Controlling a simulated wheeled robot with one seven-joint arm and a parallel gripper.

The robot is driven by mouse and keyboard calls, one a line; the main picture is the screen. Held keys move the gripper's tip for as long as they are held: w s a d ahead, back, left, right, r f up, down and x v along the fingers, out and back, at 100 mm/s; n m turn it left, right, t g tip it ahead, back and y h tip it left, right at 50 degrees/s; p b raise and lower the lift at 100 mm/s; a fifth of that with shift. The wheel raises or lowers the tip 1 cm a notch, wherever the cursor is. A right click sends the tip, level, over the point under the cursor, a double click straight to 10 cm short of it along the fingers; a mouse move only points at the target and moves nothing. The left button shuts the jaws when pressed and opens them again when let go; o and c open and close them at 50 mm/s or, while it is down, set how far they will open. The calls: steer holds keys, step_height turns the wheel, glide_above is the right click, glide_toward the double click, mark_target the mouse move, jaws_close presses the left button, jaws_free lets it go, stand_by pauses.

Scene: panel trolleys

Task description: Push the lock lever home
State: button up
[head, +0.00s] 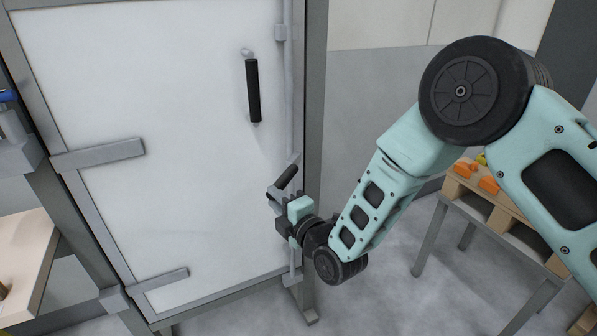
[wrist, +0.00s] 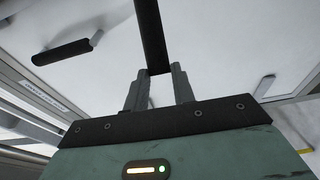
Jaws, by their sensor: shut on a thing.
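The lock lever (head: 287,177) has a short black grip and sits low on the right edge of the white door. In the head view it slants up to the right, out from the rod. My gripper (head: 276,196) is at the lever, low beside the door edge. In the wrist view the black lever (wrist: 151,35) runs up from between the two grey fingers. There my gripper (wrist: 158,75) is shut on the lever's near end. The lever's pivot is partly hidden by my gripper in the head view.
The white door (head: 180,110) carries a fixed black handle (head: 253,91) above the lever. A vertical lock rod (head: 289,90) runs along its right edge. Grey hinge straps are on the left. A wooden bench (head: 500,205) with orange items stands right. Floor between is clear.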

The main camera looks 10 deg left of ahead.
steer(key=shift+w+a+b, duration=0.1)
steer(key=shift+a+b, duration=0.45)
steer(key=shift+a, duration=0.9)
steer(key=shift+w+a+b, duration=0.3)
steer(key=shift+a+b, duration=0.1)
steer(key=shift+a, duration=0.3)
steer(key=shift+w+a+b, duration=0.25)
steer(key=shift+a+b, duration=0.15)
steer(key=shift+a, duration=0.3)
steer(key=shift+w+a+b, duration=0.3)
steer(key=shift+a+b, duration=0.1)
steer(key=shift+a, duration=0.3)
steer(key=shift+a, duration=0.1)
steer(key=shift+b+x, duration=0.9)
steer(key=shift+x, duration=0.5)
steer(key=o, duration=0.9)
steer(key=shift+s+a, duration=0.1)
steer(key=shift+a, duration=0.05)
